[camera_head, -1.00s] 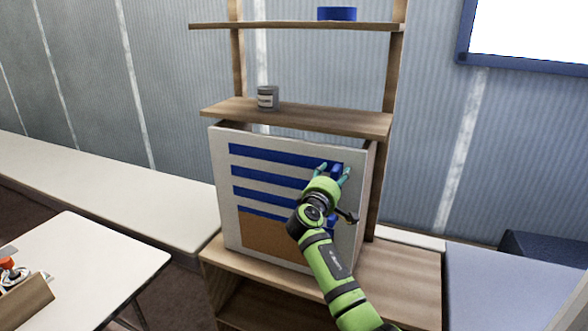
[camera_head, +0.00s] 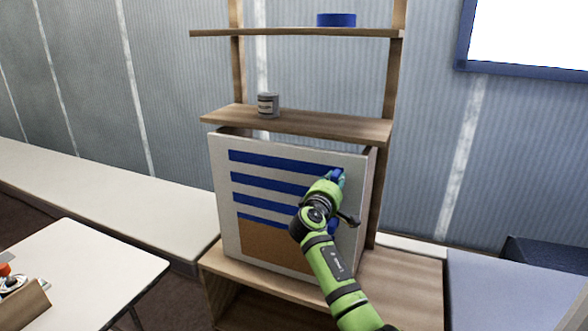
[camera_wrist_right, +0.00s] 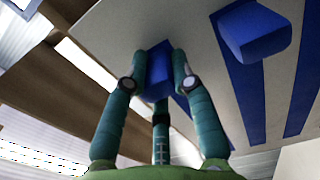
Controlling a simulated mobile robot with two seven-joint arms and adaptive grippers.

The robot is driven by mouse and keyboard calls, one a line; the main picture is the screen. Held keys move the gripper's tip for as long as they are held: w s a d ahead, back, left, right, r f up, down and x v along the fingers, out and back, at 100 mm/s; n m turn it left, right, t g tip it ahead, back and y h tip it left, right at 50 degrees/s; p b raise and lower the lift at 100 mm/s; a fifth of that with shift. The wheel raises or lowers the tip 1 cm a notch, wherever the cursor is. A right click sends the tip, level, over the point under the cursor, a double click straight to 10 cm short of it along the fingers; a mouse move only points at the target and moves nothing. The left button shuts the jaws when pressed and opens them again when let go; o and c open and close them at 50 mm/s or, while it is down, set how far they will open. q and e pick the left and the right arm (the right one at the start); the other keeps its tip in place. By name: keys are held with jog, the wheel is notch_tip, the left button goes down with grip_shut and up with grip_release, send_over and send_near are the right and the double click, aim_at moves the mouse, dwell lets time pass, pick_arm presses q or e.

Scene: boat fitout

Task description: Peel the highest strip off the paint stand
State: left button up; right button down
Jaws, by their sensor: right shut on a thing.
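The paint stand (camera_head: 222,185) is a pale upright panel with several blue horizontal strips and an orange-brown patch low down. The highest strip (camera_head: 270,160) runs across the panel near its top and lies flat along its visible length. My right gripper (camera_head: 336,177) is at the right end of this strip. In the right wrist view the right gripper (camera_wrist_right: 160,68) is shut on a blue tab (camera_wrist_right: 158,72) at the strip's end. A second blue tab (camera_wrist_right: 255,33) stands out from the panel beside it. My green arm hides the right ends of the lower strips. My left gripper is not in view.
The panel stands on a wooden shelf unit (camera_head: 385,285). A small can (camera_head: 268,104) stands on the shelf above it, and a blue roll (camera_head: 336,19) on the top shelf. A white table (camera_head: 90,265) is at left, a blue-grey surface (camera_head: 500,290) at right.

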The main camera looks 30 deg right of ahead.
jog(key=shift+a+r, duration=0.1)
jog(key=shift+r, duration=0.1)
jog(key=shift+s+a+f+p, duration=0.1)
jog(key=shift+s+a+p, duration=0.05)
jog(key=shift+p, duration=0.2)
jog(key=shift+p+v, duration=0.45)
jog(key=shift+v, duration=0.7)
jog(key=p+v, duration=0.3)
jog(key=v, duration=0.5)
jog(key=shift+s, duration=0.15)
